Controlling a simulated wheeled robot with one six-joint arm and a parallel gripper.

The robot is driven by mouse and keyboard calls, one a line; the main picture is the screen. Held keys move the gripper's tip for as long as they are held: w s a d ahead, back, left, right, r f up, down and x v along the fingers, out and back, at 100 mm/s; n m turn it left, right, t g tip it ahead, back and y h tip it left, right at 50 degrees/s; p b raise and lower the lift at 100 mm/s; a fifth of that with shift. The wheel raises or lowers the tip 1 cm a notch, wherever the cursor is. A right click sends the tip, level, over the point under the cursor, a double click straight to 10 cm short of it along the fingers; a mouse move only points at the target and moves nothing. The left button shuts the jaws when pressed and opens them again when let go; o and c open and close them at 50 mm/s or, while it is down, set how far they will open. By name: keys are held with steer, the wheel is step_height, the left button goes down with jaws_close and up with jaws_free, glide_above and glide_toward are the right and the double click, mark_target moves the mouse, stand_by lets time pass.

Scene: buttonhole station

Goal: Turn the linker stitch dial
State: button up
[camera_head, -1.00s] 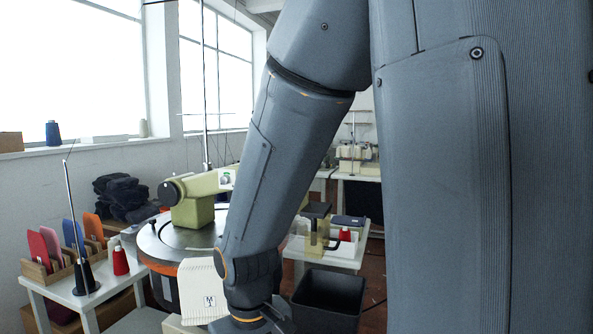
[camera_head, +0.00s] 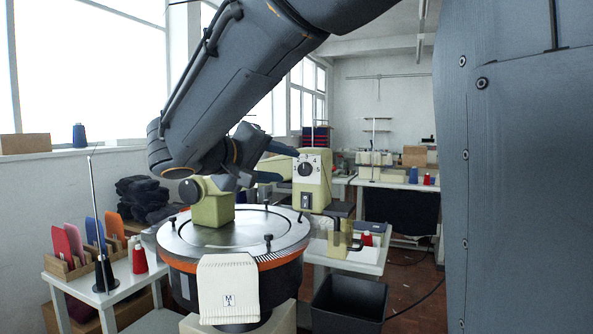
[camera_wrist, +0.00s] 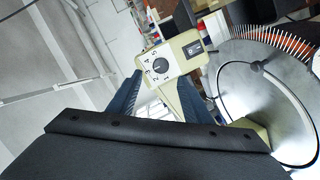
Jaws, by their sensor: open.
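The stitch dial (camera_head: 305,169) is a round black knob on the cream front of the linker's head (camera_head: 314,188). In the wrist view the dial (camera_wrist: 160,66) has a white face with numbers around it; its exact pointer setting is too small to tell. My gripper (camera_head: 289,166) is open and empty, just left of the dial in the head view. In the wrist view my gripper (camera_wrist: 160,78) has its two dark fingers spread on either side of the dial, which shows beyond the tips. I see no contact.
Below is the linker's round metal plate (camera_head: 262,222) with an orange rim and pins. A green motor housing (camera_head: 212,204) stands at its left, under my arm. A knitted cream piece (camera_head: 228,285) hangs at the front. A black bin (camera_head: 348,303) stands on the floor to the right.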

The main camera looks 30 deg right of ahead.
mark_target(303, 169)
steer(key=p+x, duration=0.1)
steer(key=x, duration=0.5)
steer(key=shift+w+d+f, duration=0.1)
steer(key=shift+d+f, duration=0.05)
steer(key=shift+d, duration=0.15)
steer(key=c, duration=1.1)
steer(key=shift+o, duration=0.2)
